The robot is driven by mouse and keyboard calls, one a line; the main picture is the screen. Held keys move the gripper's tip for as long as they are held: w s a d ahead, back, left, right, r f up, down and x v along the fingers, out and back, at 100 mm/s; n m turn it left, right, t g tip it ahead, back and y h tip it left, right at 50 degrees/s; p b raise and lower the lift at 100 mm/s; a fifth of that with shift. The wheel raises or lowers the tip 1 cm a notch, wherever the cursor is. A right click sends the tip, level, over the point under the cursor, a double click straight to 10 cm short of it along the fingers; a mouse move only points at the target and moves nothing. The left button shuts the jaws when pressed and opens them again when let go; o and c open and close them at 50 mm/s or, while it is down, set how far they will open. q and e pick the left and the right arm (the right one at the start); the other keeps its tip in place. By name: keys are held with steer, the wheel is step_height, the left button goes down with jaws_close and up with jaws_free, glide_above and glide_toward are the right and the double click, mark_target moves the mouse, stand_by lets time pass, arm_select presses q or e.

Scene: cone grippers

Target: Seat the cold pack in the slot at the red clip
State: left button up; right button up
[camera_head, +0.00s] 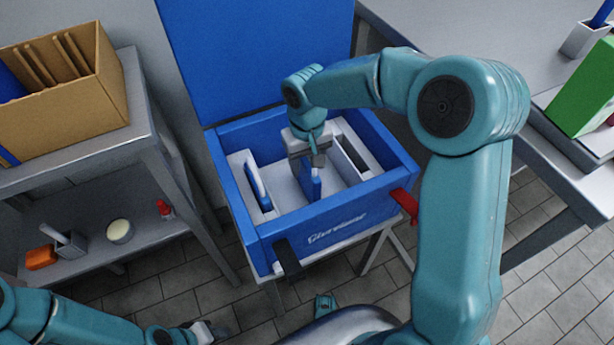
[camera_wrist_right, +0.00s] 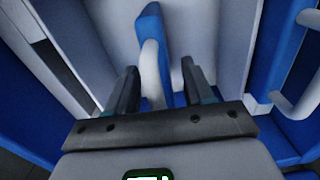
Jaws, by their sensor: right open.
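The cold pack (camera_head: 313,185) is a blue slab standing upright on the white floor inside the blue cooler box (camera_head: 240,205). My right gripper (camera_head: 306,163) is over it, inside the box. In the right wrist view, the open fingers (camera_wrist_right: 160,88) are on either side of the pack's white handle (camera_wrist_right: 151,72), with gaps visible. The red clip (camera_head: 405,203) is on the box's right front side. The slot (camera_head: 356,156) on that side is a dark, empty opening. My left gripper (camera_head: 205,330) is low at the front, away from the box; its jaws are unclear.
A second blue pack with a white handle (camera_head: 258,187) sits in the left slot. A black clip (camera_head: 287,258) is at the box's front left. The raised blue lid (camera_head: 255,55) stands behind. A shelf (camera_head: 95,150) is left and a bench (camera_head: 450,30) right.

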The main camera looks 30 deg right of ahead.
steer(key=shift+r, duration=0.1)
jaws_close()
